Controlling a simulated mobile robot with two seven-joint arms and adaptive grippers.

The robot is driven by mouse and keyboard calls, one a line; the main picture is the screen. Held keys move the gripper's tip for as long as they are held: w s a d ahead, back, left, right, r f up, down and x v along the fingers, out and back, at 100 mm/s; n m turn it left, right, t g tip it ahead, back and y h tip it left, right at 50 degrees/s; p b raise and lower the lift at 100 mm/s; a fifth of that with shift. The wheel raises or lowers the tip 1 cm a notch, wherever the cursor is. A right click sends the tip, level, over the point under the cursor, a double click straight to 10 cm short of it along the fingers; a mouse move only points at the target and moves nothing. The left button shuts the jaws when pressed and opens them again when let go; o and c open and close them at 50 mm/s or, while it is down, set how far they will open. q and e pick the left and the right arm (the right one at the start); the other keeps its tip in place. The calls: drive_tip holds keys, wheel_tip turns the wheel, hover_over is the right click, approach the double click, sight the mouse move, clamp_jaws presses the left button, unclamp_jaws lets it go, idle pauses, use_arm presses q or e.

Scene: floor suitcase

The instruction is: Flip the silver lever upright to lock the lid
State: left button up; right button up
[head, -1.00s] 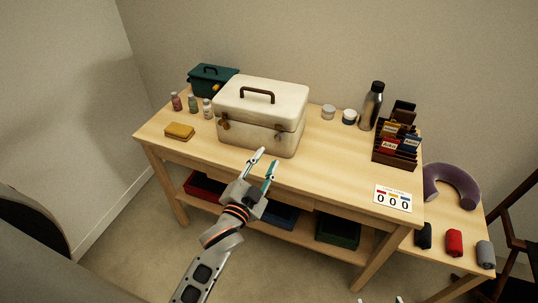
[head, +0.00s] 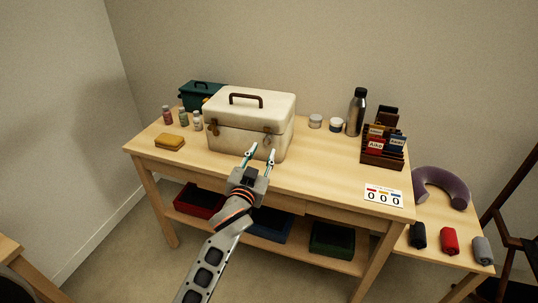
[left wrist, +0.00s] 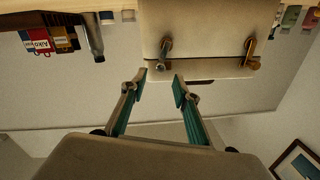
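The cream box (head: 240,140) with a brown top handle (head: 260,98) stands on the wooden table, its lid down. Two small metal latches are on its front: a brownish left one (head: 212,124) and a right one (head: 268,139). In the left wrist view, turned over, the greyer latch (left wrist: 165,50) is at left and the brassier one (left wrist: 251,53) at right. The lever positions are too small to tell surely. My left gripper (head: 260,153) is open and empty, in front of the box near the right latch, apparently not touching it. My right gripper is not in view.
A green box (head: 202,95), small jars (head: 183,116) and a yellow sponge-like block (head: 170,142) are at left. A bottle (head: 356,112), a card rack (head: 383,148) and a number card (head: 384,195) are at right. The table front between is clear.

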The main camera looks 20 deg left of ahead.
sight(268, 140)
use_arm(q)
drive_tip(key=w, duration=0.4)
drive_tip(key=w+b, duration=0.1)
drive_tip(key=w, duration=0.2)
drive_tip(key=shift+a, duration=0.25)
drive_tip(key=shift+w, duration=0.6)
clamp_jaws()
